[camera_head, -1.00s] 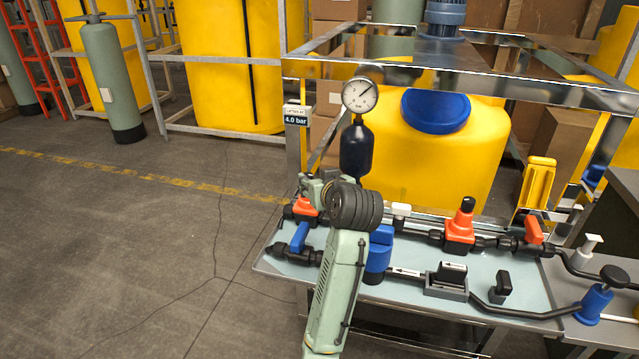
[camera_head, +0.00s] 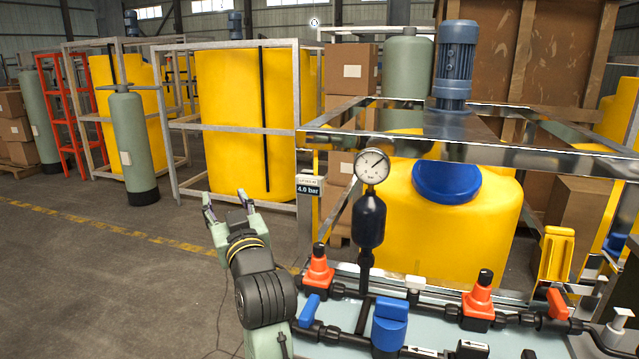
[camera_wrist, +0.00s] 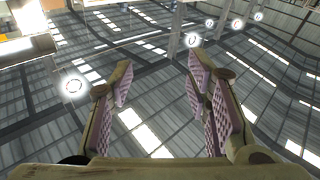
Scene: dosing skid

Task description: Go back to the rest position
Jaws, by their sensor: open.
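My gripper (camera_head: 226,203) is raised at the left of the dosing skid in the head view, its fingers pointing up and spread apart. It is empty and clear of the skid's pipes. In the wrist view my gripper (camera_wrist: 158,95) shows two padded fingers wide apart with nothing between them. Behind them is only the hall roof with its lamps (camera_wrist: 192,40). My arm rises from the bottom of the head view.
The skid carries a pressure gauge (camera_head: 371,166) on a dark damper (camera_head: 369,221), a blue-handled valve (camera_head: 309,310) and orange-topped valves (camera_head: 318,270). A yellow tank (camera_head: 450,235) stands inside a metal frame (camera_head: 470,150). Open floor (camera_head: 90,285) lies to the left.

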